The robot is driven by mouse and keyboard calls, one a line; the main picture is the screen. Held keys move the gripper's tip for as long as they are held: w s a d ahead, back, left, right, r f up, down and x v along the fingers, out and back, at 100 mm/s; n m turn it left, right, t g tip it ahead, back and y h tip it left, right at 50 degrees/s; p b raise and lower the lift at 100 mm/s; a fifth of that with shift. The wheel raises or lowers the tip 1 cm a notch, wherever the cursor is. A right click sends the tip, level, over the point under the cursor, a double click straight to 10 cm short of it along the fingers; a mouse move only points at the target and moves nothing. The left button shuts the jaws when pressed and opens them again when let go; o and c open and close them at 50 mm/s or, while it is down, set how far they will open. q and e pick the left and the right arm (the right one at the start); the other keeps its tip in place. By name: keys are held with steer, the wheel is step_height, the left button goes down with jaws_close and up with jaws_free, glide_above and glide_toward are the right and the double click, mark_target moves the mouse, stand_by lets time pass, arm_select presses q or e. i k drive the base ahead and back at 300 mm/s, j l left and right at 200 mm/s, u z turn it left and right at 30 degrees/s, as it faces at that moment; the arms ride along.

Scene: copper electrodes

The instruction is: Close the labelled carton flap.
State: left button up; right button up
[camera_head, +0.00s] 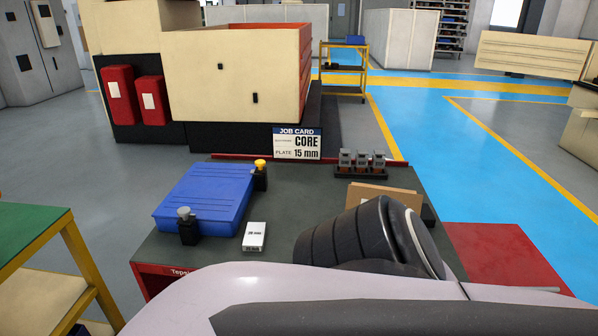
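A small white carton (255,231) with dark print on its faces stands on the dark worktable (290,190); I cannot make out an open flap on it. A brown cardboard piece (384,193), perhaps part of a carton, shows at the right of the table. Its lower part is hidden behind a large dark ribbed rounded part, which looks like my own arm. No label shows on the visible brown part. Neither of my grippers can be seen.
A blue case (204,198) lies left on the table, with a yellow-topped black item (260,176) and a grey-topped one (187,228) beside it. A job card (297,143) reading CORE, 15 mm stands behind. Several grey electrodes (361,160) sit in a black holder.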

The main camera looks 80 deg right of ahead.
mark_target(356, 196)
steer(key=k+l, duration=0.25)
steer(key=k, duration=0.2)
steer(key=k+l, duration=0.25)
steer(key=k, duration=0.25)
steer(key=k+l, duration=0.25)
steer(key=k, duration=0.2)
